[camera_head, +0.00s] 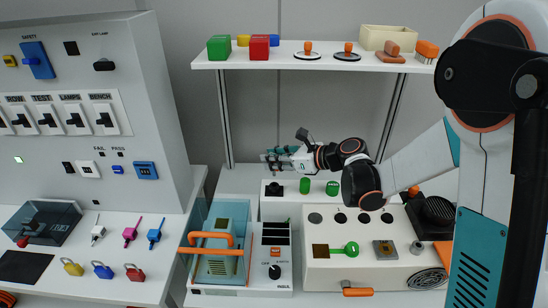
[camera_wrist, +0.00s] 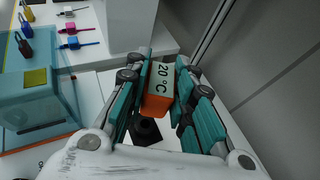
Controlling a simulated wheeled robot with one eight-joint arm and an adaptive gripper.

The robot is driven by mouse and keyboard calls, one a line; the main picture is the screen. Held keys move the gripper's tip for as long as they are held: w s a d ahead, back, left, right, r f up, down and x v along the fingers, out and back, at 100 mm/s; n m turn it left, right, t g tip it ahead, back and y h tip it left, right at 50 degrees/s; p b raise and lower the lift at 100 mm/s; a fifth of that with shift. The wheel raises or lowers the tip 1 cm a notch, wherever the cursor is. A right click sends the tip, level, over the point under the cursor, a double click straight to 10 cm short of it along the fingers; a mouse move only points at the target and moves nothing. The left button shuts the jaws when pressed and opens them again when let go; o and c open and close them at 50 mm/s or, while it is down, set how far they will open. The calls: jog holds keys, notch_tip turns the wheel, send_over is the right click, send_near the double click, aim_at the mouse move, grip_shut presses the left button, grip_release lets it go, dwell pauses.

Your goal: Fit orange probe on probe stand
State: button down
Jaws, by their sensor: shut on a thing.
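My gripper (camera_head: 276,158) is shut on an orange block with a pale "20 °C" face, which seems to be the orange probe (camera_wrist: 158,101). In the wrist view, the teal fingers of my gripper (camera_wrist: 170,88) lie on both sides of it. The probe cannot be made out in the head view. A black piece (camera_wrist: 146,130) on a white surface shows below the probe, apart from it in the picture. It may be the probe stand and seems to be the black piece (camera_head: 273,188) on a small white box in the head view. I cannot tell the gap between probe and black piece.
A clear-lidded teal unit (camera_head: 222,262) with orange handles stands at front left of my gripper. A grey meter box (camera_head: 272,270) is beside it. A white panel (camera_head: 330,275) lies to the right. A shelf (camera_head: 320,62) with blocks and stamps hangs above.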

aim_at(274, 175)
jog(key=shift+f+b, duration=0.7)
jog(key=shift+f, duration=0.55)
jog(key=shift+f+b, duration=2)
jog(key=shift+f, duration=0.05)
dwell(1.1)
jog(key=c, duration=1.3)
grip_release()
jog(key=shift+d+r, duration=0.1)
jog(key=v, duration=1.2)
